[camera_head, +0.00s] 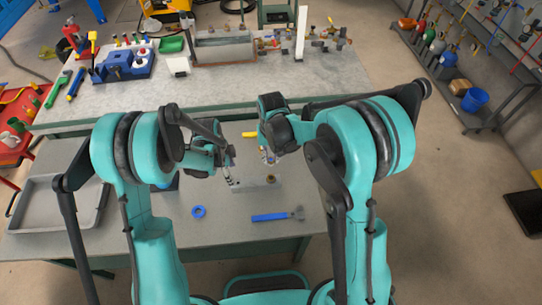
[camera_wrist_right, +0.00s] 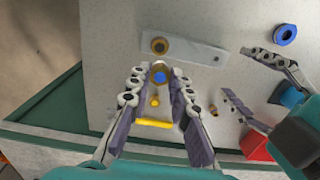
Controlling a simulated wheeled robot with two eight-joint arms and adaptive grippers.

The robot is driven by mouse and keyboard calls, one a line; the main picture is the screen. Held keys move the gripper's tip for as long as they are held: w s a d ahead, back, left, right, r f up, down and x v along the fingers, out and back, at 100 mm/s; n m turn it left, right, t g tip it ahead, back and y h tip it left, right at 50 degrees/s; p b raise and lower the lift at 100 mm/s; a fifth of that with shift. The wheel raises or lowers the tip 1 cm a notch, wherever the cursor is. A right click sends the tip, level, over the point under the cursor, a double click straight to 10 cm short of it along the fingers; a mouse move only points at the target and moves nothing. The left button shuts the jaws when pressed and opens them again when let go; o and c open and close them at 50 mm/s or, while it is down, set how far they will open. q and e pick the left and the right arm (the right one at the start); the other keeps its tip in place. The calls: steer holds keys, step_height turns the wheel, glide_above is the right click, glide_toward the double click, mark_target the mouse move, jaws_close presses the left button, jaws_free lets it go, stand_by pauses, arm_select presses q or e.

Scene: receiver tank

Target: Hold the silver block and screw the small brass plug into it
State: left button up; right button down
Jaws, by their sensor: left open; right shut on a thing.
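The silver block (camera_head: 255,185) lies flat on the near table; a brass-rimmed round opening shows on its top. In the right wrist view the block (camera_wrist_right: 197,50) lies just beyond my right gripper (camera_wrist_right: 157,76). My right gripper is shut on a round brass piece with a blue centre, which looks like the brass plug (camera_wrist_right: 158,68). It appears above the table, close to the opening and apart from it. My left gripper (camera_head: 231,172) is open beside the block's left end; its spread, empty fingers also show in the right wrist view (camera_wrist_right: 234,72).
A blue ring (camera_head: 199,212) and a blue-handled wrench (camera_head: 277,216) lie near the front. A grey tray (camera_head: 42,222) stands at the left. A yellow bar (camera_wrist_right: 153,123) and a small brass part (camera_wrist_right: 212,110) lie on the table. A cluttered bench (camera_head: 240,95) stands behind.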

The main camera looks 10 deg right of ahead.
mark_target(238, 183)
arm_select(q)
steer(key=f+b, duration=0.4)
steer(key=f, duration=0.1)
steer(key=d+f+b, duration=0.1)
steer(key=f+b, duration=0.1)
steer(key=f, duration=0.1)
steer(key=shift+d, duration=0.1)
arm_select(e)
step_height(238, 183, down, 6)
steer(key=shift+f, duration=0.2)
steer(key=shift+r, duration=0.1)
arm_select(q)
jaws_close()
